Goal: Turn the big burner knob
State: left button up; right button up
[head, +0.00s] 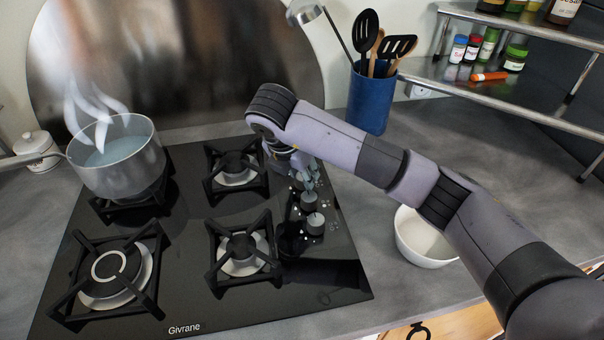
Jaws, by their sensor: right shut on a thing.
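The black glass hob (190,300) has several burners, and the front-left burner (110,268) looks the largest. The burner knobs run in a column along the hob's right side. The nearest knob (315,224) and the knob behind it (308,201) show clearly. My right gripper (309,182) reaches down from above over the far part of this column, shut on a knob there. That knob is mostly hidden by the fingers and wrist. I cannot tell its angle. My left gripper is not in view.
A steaming pot (118,160) stands on the back-left burner. A blue utensil holder (369,98) stands behind my right arm. A white bowl (422,238) sits right of the hob, partly behind that arm. A metal shelf (500,97) with jars is at the upper right.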

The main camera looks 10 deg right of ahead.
dwell(0.5)
jog(key=o, duration=0.8)
jog(key=shift+o, duration=0.2)
jog(key=v, duration=1.2)
